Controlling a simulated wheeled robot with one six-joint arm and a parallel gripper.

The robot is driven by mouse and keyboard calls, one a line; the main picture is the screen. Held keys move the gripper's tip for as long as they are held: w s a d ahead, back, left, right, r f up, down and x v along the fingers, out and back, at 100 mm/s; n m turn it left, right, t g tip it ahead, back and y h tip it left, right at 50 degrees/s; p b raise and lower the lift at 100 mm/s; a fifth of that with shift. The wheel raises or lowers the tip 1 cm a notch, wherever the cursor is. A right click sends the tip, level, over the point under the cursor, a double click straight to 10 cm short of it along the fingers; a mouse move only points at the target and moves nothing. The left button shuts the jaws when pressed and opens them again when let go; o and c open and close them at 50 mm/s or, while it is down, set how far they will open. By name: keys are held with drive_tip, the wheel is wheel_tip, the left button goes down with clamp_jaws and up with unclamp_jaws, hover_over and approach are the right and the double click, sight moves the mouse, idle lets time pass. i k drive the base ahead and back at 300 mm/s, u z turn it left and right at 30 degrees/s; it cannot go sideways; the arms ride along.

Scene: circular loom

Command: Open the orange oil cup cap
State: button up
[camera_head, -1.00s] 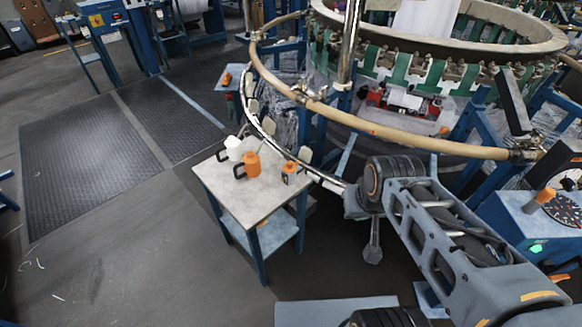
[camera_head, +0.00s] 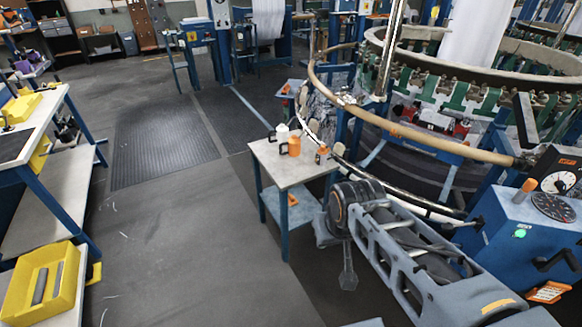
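Orange oil cup (camera_head: 294,146) with a dark handle stands upright on the small grey-topped table (camera_head: 274,163) at mid picture. A white cup (camera_head: 282,132) stands just behind it and to its left. A smaller orange item (camera_head: 321,154) stands at the table's right side. I cannot tell from this distance how the orange cup's cap sits. My arm stretches from the lower right to near the table's front right side.
The circular loom (camera_head: 440,90) with its tan ring rail (camera_head: 400,130) stands close behind the table. A blue control box (camera_head: 525,225) is at the right. A workbench with a yellow bin (camera_head: 42,283) is at the left. The floor between is clear.

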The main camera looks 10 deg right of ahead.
sight(322, 151)
drive_tip(key=u, duration=0.8)
drive_tip(key=k, duration=0.1)
drive_tip(key=z, duration=1.6)
drive_tip(key=i, duration=1.5)
drive_tip(key=u, duration=0.9)
drive_tip(key=i, duration=0.25)
drive_tip(key=u, duration=0.25)
